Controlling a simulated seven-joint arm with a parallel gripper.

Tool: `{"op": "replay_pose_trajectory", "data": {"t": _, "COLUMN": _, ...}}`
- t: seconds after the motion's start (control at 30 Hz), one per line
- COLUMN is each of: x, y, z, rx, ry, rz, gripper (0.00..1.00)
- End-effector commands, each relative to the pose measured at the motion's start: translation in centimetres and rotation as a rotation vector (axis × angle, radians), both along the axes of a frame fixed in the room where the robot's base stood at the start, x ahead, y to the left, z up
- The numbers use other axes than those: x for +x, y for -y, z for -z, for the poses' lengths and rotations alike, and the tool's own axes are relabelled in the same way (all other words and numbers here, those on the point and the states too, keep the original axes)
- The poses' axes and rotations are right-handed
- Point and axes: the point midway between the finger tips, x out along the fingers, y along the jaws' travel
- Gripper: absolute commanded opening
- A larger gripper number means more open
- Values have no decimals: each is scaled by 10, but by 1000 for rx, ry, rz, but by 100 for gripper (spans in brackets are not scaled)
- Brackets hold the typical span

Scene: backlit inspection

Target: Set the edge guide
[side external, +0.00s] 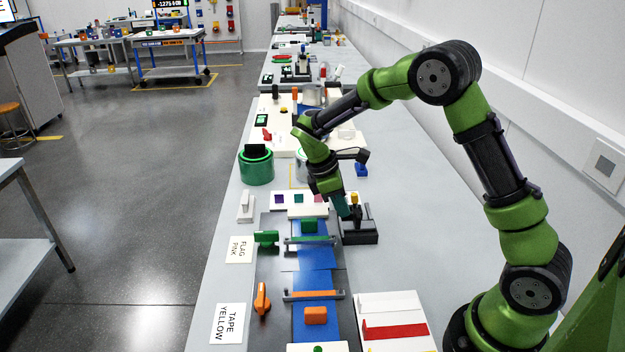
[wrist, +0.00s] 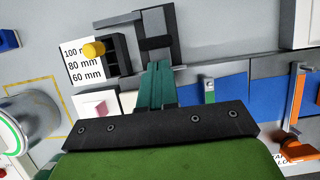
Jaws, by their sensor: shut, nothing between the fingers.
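My gripper (side external: 347,213) is shut and empty, with its green fingers pointing down. In the wrist view its fingertips (wrist: 157,67) lie just below a dark bar (wrist: 155,44) on a grey slotted fixture (wrist: 157,22), which seems to be the edge guide. I cannot tell whether they touch it. The fixture shows as a dark block (side external: 360,236) in the side view, right of the blue strip. A yellow knob (wrist: 93,49) on a black block (wrist: 117,55) stands left of the bar, beside a white card (wrist: 82,66) reading 100, 80 and 60 mm.
Cards (side external: 239,249) read FLAG PINK and TAPE YELLOW. A green tub (side external: 256,168) stands farther back. Bare bench lies right of the fixture.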

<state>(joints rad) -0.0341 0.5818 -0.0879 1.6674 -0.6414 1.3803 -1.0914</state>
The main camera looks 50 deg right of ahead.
Motion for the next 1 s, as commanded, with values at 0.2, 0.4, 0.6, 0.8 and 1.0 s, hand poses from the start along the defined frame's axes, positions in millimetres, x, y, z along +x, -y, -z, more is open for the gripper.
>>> {"op": "replay_pose_trajectory", "data": {"t": 0.2, "x": 25, "y": -24, "z": -27, "rx": 0, "ry": 8, "rz": -1, "gripper": 0}}
{"op": "replay_pose_trajectory", "data": {"t": 0.4, "x": 35, "y": -35, "z": -66, "rx": -1, "ry": 5, "rz": -1, "gripper": 0}}
{"op": "replay_pose_trajectory", "data": {"t": 0.6, "x": 41, "y": -41, "z": -89, "rx": 0, "ry": 3, "rz": -2, "gripper": 0}}
{"op": "replay_pose_trajectory", "data": {"t": 0.8, "x": 46, "y": -42, "z": -90, "rx": -20, "ry": 44, "rz": 63, "gripper": 0}}
{"op": "replay_pose_trajectory", "data": {"t": 1.0, "x": 26, "y": -53, "z": -81, "rx": 14, "ry": 157, "rz": 268, "gripper": 0}}
